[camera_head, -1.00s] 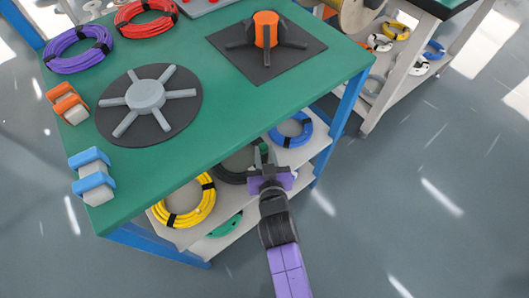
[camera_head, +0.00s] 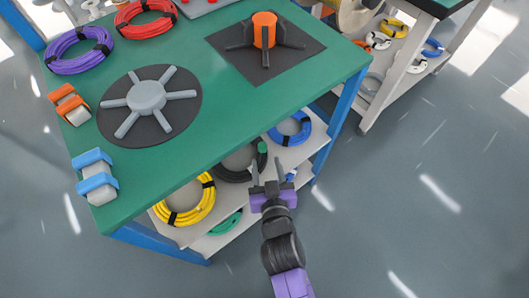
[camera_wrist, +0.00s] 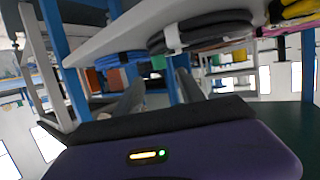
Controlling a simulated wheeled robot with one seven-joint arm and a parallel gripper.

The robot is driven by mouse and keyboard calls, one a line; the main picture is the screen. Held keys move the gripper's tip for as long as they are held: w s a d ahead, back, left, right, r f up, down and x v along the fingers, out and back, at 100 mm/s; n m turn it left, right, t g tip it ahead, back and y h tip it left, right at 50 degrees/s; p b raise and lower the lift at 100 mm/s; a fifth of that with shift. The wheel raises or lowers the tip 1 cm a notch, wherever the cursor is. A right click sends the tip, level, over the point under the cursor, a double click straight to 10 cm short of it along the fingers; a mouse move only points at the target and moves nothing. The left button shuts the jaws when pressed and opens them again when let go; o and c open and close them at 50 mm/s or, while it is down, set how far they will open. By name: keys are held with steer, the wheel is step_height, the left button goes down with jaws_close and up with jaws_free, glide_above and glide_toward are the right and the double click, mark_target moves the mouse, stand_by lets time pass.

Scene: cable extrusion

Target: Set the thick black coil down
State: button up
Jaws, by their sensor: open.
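The thick black coil (camera_head: 232,177) lies on the upper shelf under the green table, between the yellow and blue coils. The table edge hides its far part. It also shows in the wrist view (camera_wrist: 205,30), which looks upside down, resting on the shelf with a pale tie around it. A green end piece (camera_head: 262,147) shows beside the coil. My gripper (camera_head: 267,171) is open and empty, just outside the shelf's front edge and apart from the coil. Its two fingers show apart in the wrist view (camera_wrist: 158,92).
The yellow coil (camera_head: 204,205) and blue coil (camera_head: 305,130) lie on either side on the shelf (camera_head: 225,208). A green coil (camera_head: 226,226) lies on the lower shelf. The table top (camera_head: 190,180) overhangs, with a blue leg (camera_head: 341,118) at right. The floor in front is clear.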

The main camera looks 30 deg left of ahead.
steer(key=v, duration=0.6)
steer(key=shift+p, duration=0.4)
steer(key=shift+r, duration=0.1)
steer(key=s+d+r+m+t+h, duration=0.15)
steer(key=s+d, duration=0.35)
steer(key=d, duration=0.6)
steer(key=s+d+m+h, duration=0.2)
steer(key=s+d, duration=0.2)
steer(key=d, duration=0.7)
steer(key=s+d+r+m+t+h, duration=0.1)
steer(key=s+d+r+m+h, duration=0.3)
steer(key=s+d+r, duration=0.7)
steer(key=shift+s+r+t+h, duration=0.35)
steer(key=shift+s+r+h, duration=0.4)
steer(key=shift+s+r, duration=0.2)
steer(key=shift+r, duration=0.1)
step_height(320, 180, up, 22)
steer(key=p, duration=2.2)
steer(key=shift+p, duration=0.3)
